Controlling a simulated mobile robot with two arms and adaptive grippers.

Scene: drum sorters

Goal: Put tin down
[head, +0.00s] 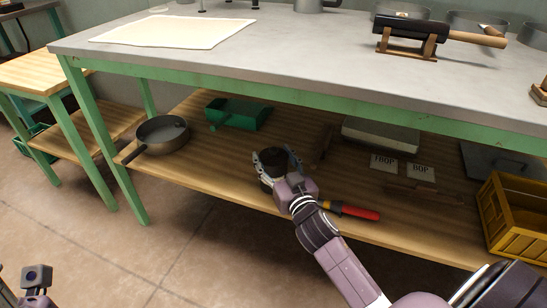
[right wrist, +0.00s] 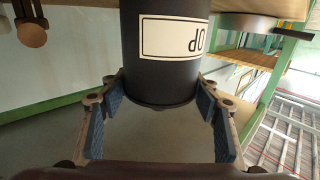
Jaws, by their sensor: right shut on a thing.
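My right gripper (head: 277,162) is shut on a dark cylindrical tin (head: 272,157) at the lower wooden shelf, near its front edge. In the right wrist view the gripper's blue-padded fingers (right wrist: 161,88) press on both sides of the tin (right wrist: 160,80). Its pale label (right wrist: 170,38) shows upside down, with letters that look like "OP", partly cut off. I cannot tell whether the tin's base touches the shelf (head: 225,165). Part of my left gripper (head: 36,280) shows at the bottom left corner; its fingers cannot be made out.
The shelf also holds a pan (head: 163,134), a green tool (head: 237,113), a pale box (head: 380,135), two labelled cards (head: 420,172), a red-handled tool (head: 355,211) and a yellow crate (head: 515,235). The grey tabletop (head: 300,45) overhangs it. Bare shelf lies left of the tin.

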